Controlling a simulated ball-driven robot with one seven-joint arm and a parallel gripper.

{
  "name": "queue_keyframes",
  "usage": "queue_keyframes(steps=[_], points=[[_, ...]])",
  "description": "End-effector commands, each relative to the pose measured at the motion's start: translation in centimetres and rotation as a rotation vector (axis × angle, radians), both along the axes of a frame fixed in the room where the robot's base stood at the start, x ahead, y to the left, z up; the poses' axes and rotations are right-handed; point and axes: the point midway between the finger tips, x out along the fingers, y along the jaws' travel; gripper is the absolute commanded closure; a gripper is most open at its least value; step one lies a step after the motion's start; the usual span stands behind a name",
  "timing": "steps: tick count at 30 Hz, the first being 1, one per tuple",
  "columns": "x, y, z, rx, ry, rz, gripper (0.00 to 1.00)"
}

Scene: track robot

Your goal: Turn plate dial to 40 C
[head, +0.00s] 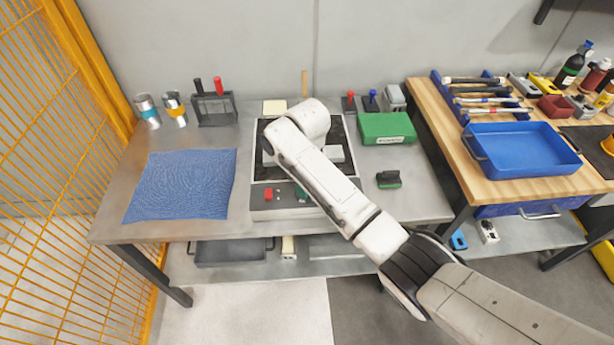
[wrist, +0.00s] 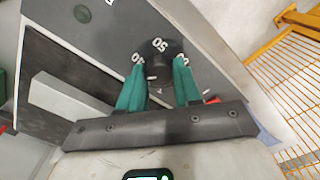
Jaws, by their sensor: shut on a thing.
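The plate, a flat unit with a dark top (head: 262,165) and a grey front panel (head: 272,208), stands on the metal bench. In the wrist view, the dark round dial (wrist: 160,66) sits between the teal fingers of my gripper (wrist: 159,72), which is shut on it. The number 50 shows at the dial's far side and what looks like 40 beside the left finger. A short white line shows near the dial's near side; I cannot tell the exact setting. In the head view my arm hides the dial and most of the gripper.
A red control (head: 268,195) is left of my gripper on the panel. A blue cloth (head: 182,185) lies to the left, and a green box (head: 386,128) and a dark green-edged block (head: 388,179) to the right. An orange mesh fence (head: 60,150) stands at far left.

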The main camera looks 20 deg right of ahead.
Motion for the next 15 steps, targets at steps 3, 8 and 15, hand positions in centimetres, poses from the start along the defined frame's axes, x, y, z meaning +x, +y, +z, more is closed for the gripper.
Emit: queue_keyframes(steps=[3, 8, 15], points=[[-0.03, 0.16, 0.39, 0.002, 0.001, -0.108, 0.97], [0.02, 0.11, 0.35, 0.0, -0.001, -0.247, 0.97], [0.06, 0.11, 0.25, 0.001, -0.002, -0.409, 0.97]])
